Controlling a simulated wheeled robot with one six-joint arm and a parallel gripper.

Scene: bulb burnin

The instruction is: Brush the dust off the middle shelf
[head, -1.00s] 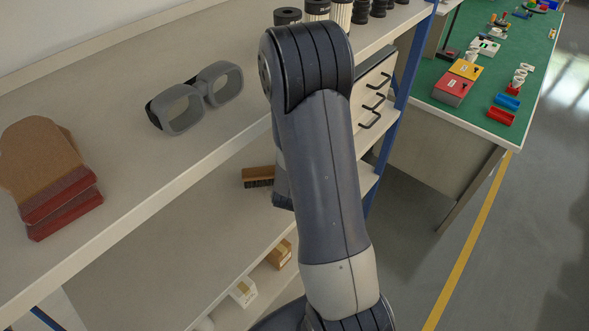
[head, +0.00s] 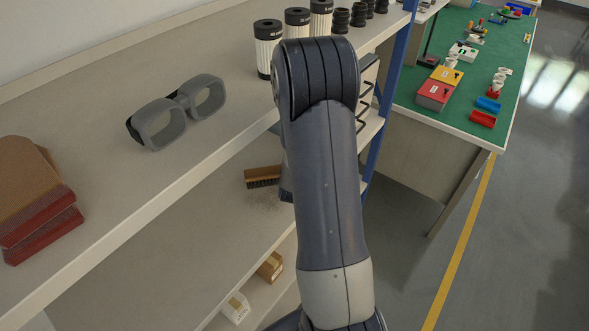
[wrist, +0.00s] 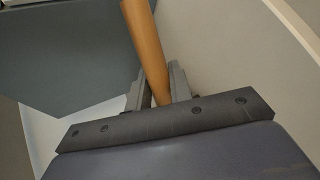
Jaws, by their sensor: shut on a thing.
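The brush (head: 263,176) has a wooden top and dark bristles. In the head view it is at the middle shelf (head: 150,250), bristles down. I cannot tell whether the bristles touch the surface. Faint speckled dust (head: 262,200) shows just below the brush, partly hidden by my arm. In the wrist view my gripper (wrist: 157,88) is shut on the brush's wooden handle (wrist: 146,45). My arm hides the gripper in the head view.
The upper shelf overhangs the middle one and holds grey goggles (head: 178,112), red-edged brown pads (head: 35,200) and several filters (head: 268,48). A blue post (head: 390,95) stands right of my arm. Small boxes (head: 270,266) sit on a lower shelf.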

